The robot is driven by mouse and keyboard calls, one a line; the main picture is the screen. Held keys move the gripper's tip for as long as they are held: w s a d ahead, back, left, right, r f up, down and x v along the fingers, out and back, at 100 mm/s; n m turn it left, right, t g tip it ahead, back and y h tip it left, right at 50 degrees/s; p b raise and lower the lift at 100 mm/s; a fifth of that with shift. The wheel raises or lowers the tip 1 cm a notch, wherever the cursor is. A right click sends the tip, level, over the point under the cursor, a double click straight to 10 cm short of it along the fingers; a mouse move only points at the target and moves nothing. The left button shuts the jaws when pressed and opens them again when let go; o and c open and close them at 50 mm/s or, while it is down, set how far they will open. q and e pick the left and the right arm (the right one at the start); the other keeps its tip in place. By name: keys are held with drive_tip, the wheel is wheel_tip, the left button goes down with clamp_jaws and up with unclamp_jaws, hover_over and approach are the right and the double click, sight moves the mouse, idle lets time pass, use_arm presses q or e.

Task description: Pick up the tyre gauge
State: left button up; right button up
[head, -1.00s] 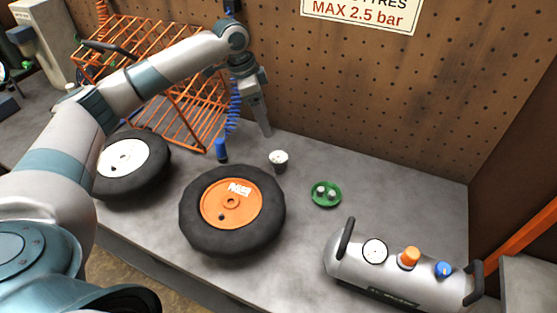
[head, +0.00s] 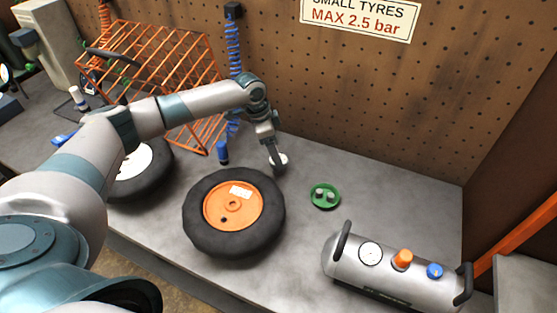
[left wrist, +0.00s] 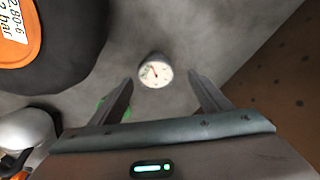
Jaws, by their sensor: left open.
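The tyre gauge (left wrist: 155,71) is a small round gauge with a white dial and a dark needle. It stands on the grey bench behind the orange-rimmed wheel. In the head view the gauge (head: 283,159) is partly hidden by my left gripper (head: 275,157). In the left wrist view my left gripper (left wrist: 160,78) is open, with one finger on each side of the gauge's near edge. The gauge lies between and just beyond the fingertips, with a gap on both sides. My right gripper is not in view.
The orange-rimmed wheel (head: 190,222) lies in front of the gauge. A green dish (head: 334,204) with small grey parts is to the right, and a silver air tank (head: 340,262) further right. An orange wire rack (head: 150,45) and pegboard (head: 430,90) stand behind.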

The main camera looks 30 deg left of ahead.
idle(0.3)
use_arm(q)
drive_tip(key=shift+s+d+f+p, duration=0.15)
drive_tip(key=shift+d+f+p, duration=0.1)
drive_tip(key=shift+f+p, duration=0.55)
drive_tip(key=x, duration=0.1)
drive_tip(key=p+x, duration=0.1)
drive_tip(key=x, duration=0.1)
drive_tip(key=shift+s, duration=0.15)
drive_tip(key=shift+f, duration=0.4)
drive_tip(key=shift+c, duration=0.3)
drive_tip(key=c, duration=1.1)
drive_tip(key=shift+c, duration=0.2)
drive_tip(key=shift+r, duration=0.2)
